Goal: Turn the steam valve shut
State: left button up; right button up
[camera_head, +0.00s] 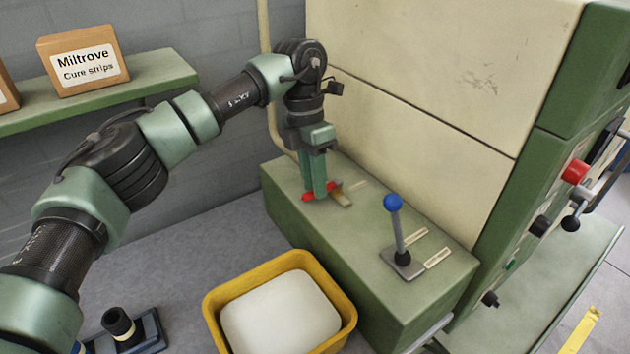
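The steam valve (334,187) appears as a red handle with a brass-coloured part beside it, low on top of the green machine ledge. My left gripper (316,192) points straight down onto it, with its green fingers at the red handle. Red shows on both sides of the fingers; the middle of the handle is hidden behind them. The fingers are close together, but I cannot tell whether they are closed on the handle. My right gripper is not in view.
A lever with a blue knob (393,203) stands on the same ledge, right of the valve. A yellow bin (345,313) with a white load sits in front. A shelf (150,78) with a Miltrove box (82,60) is at left. A cream machine wall (430,70) rises behind.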

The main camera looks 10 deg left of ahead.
pick_arm(q)
jog(key=shift+o, duration=0.4)
notch_tip(320, 180, up, 8)
jog(key=w+a+b, duration=0.1)
jog(key=shift+f, duration=0.2)
jog(key=shift+w, duration=0.1)
